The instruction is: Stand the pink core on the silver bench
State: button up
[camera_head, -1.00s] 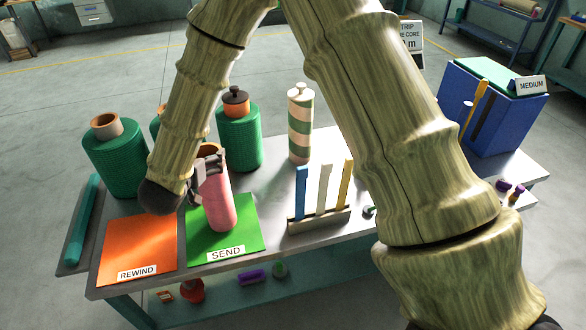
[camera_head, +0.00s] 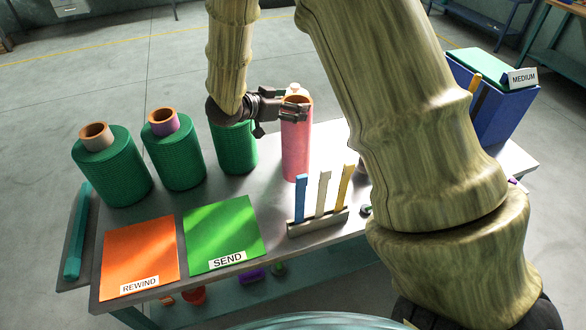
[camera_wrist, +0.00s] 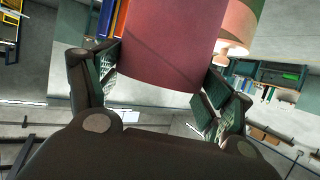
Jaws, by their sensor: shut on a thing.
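The pink core (camera_head: 296,150) is an upright tube with a brownish rim, in the head view right of the green rolls. My gripper (camera_head: 294,112) is shut around its upper part from the left. The core's lower end is over the bare silver bench (camera_head: 273,194), behind the blue, white and yellow strips. I cannot tell whether it touches the bench.
The strip rack (camera_head: 318,224) stands in front. Orange REWIND (camera_head: 140,255) and green SEND (camera_head: 222,232) mats are empty. A blue MEDIUM box (camera_head: 508,110) is right.

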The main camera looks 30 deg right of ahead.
aim_at(284, 132)
jog(key=shift+f+p, duration=1.8)
jog(key=shift+f, duration=3.1)
jog(key=o, duration=1.9)
jog(key=b+v, duration=0.4)
jog(key=v, duration=0.8)
